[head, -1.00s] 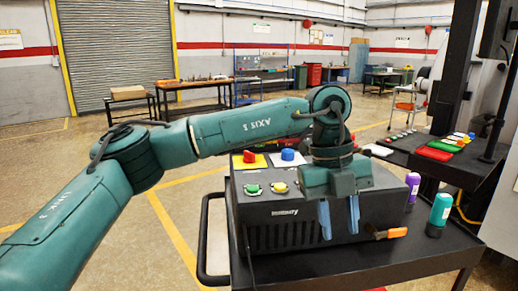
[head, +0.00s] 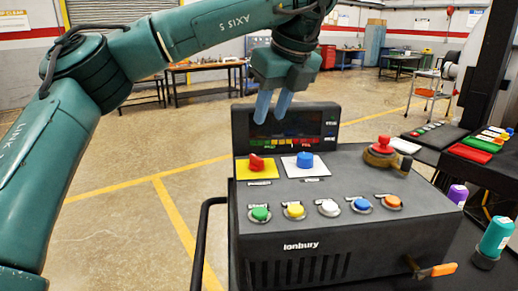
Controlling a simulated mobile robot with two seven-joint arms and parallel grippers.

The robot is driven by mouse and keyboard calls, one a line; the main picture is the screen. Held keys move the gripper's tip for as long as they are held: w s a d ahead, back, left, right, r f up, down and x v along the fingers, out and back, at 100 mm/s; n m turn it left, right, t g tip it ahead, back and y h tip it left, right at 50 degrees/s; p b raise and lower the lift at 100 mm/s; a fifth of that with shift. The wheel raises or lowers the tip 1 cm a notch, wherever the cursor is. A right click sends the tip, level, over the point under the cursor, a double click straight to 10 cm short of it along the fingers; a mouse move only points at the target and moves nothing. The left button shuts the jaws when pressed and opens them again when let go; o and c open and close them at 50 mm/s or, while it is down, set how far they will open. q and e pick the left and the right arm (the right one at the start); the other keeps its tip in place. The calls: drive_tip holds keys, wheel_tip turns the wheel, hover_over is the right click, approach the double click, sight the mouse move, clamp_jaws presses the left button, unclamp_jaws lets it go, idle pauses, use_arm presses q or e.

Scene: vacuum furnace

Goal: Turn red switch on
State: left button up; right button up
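The red switch (head: 257,164) sits on a yellow plate (head: 258,178) at the upper left of the black control box (head: 345,215). It looks like a rotary knob with a raised grip. My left gripper (head: 273,108) hangs above and behind it, in front of the box's display panel (head: 298,126). Its two blue fingers point down with a small gap between them, and nothing is held. They do not appear to touch the switch. My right gripper is out of view.
A blue knob (head: 305,160) on a white plate stands right of the red switch. A row of coloured buttons runs along the front, including a green one (head: 260,214). A red mushroom button (head: 383,143) stands at the right. An orange-handled lever (head: 438,271) sticks out lower right.

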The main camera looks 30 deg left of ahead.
sight(257, 157)
use_arm(q)
drive_tip(key=p+x, duration=0.1)
drive_tip(key=x, duration=1)
drive_tip(key=shift+s+a+f, duration=0.1)
drive_tip(key=shift+f, duration=0.05)
drive_tip(key=shift+c, duration=0.3)
clamp_jaws()
